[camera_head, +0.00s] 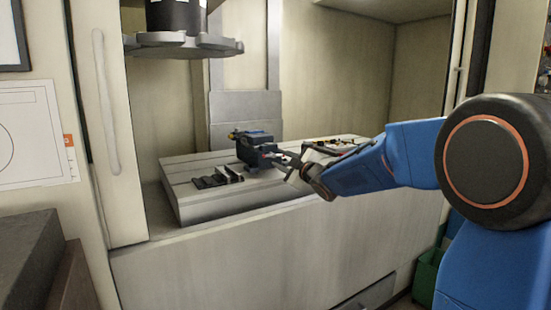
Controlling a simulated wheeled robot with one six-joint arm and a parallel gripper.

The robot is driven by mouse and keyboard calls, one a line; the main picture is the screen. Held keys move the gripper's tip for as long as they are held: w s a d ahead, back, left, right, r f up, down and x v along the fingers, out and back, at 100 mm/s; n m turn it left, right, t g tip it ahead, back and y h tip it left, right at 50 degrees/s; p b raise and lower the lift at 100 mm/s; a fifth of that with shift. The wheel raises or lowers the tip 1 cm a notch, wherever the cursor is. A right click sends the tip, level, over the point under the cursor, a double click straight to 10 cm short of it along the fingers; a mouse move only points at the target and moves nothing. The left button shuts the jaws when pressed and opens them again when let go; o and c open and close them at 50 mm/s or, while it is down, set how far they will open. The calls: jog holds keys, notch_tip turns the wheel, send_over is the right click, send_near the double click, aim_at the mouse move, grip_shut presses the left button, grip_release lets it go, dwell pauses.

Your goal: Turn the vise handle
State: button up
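The vise (256,147) is a small dark block with blue parts on the grey machine bed (205,207), near the middle of the head view. Its handle is too small to make out clearly and seems partly hidden by my gripper. My gripper (283,162) reaches in from the right at the end of my blue arm, with its tips close to the vise's right front side. I cannot tell whether it touches the handle. Its fingers are too small to tell open from shut.
Dark clamp pieces (219,178) lie on the bed left of the vise. Small dark parts (338,145) lie at the right, behind my gripper. A machine head with a round disc (183,46) hangs above. Cabinet walls enclose the bed; its front left strip is bare.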

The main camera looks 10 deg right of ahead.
aim_at(275, 156)
jog(key=shift+x, duration=2.35)
jog(key=shift+c, duration=0.3)
grip_shut()
